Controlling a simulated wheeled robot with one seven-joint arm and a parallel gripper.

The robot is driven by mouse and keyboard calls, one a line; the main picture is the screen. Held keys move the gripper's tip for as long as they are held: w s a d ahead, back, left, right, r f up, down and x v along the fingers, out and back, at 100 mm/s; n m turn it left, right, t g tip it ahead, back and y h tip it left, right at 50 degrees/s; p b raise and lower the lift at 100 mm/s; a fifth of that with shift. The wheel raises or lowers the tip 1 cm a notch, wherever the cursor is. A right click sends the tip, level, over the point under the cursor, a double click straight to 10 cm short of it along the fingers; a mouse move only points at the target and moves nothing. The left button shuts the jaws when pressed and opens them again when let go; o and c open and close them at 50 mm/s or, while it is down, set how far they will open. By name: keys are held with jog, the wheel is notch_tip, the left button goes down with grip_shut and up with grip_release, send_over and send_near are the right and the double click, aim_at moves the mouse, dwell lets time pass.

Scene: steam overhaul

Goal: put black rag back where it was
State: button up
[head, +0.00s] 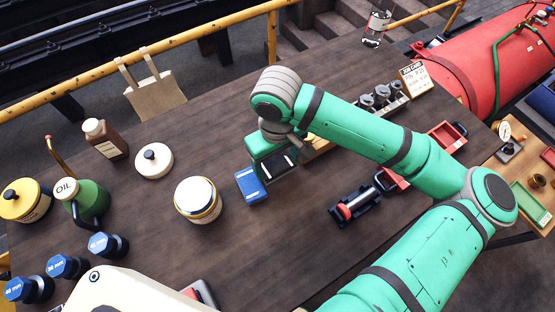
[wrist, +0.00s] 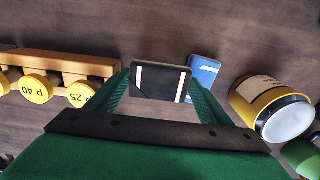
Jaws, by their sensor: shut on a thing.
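The black rag (head: 279,166) is a flat folded block with white stripes, held at my gripper (head: 275,160) over the middle of the dark wooden table. In the wrist view the black rag (wrist: 160,82) sits between the two green fingers of my gripper (wrist: 158,90), which are shut on its sides. A blue rag (head: 251,184) with a white stripe lies just left of it in the head view. The blue rag (wrist: 203,72) is right beside it in the wrist view. I cannot tell whether the black rag touches the table.
A yellow-banded tin (head: 198,203) stands left of the blue rag. A wooden rack (wrist: 62,63) with yellow-capped pieces is on the other side, partly behind my arm in the head view. A black device with a red roller (head: 355,205) lies right. Bare table lies below the rags.

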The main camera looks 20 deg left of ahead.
aim_at(276, 166)
jog(key=shift+s+a+f, duration=0.1)
jog(key=shift+s+f, duration=0.05)
jog(key=shift+f, duration=0.5)
jog(key=o, duration=0.9)
notch_tip(276, 166, up, 13)
dwell(0.5)
